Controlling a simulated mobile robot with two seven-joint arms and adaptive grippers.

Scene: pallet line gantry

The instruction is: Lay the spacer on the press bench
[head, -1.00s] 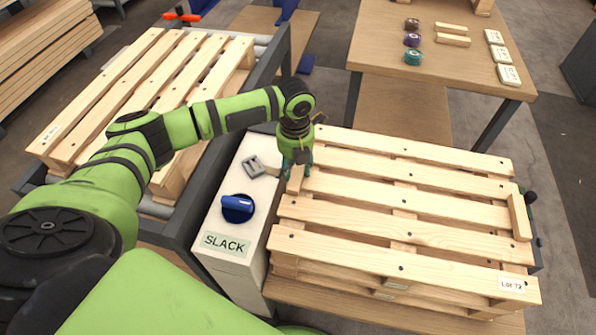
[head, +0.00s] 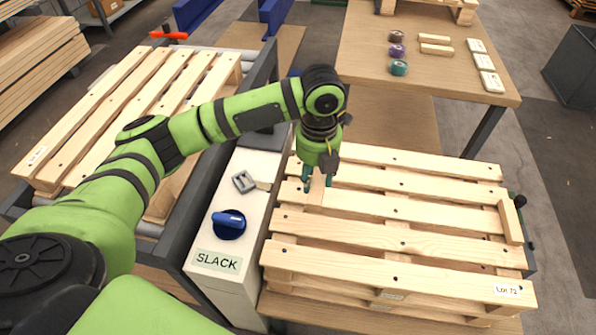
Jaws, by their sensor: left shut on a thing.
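My left gripper (head: 317,184) is shut on a small wooden spacer (head: 316,195), pointing down over the left end of the top pallet (head: 400,245) labelled "Lot 72". I cannot tell whether the spacer touches the boards. A similar wooden block (head: 512,220) lies across the pallet's right end. The pallet stack rests on a wooden bench (head: 345,311). A wooden table (head: 440,75) stands behind. The frames do not show which of the two is the press bench. My right gripper is not in view.
A white box (head: 254,200) left of the pallet bears a blue knob (head: 229,225), a "SLACK" label and a grey buckle (head: 243,181). Tape rolls (head: 398,68), wood strips (head: 436,49) and pale labelled blocks (head: 487,62) lie on the table; its front left is clear. Another pallet (head: 125,110) is at left.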

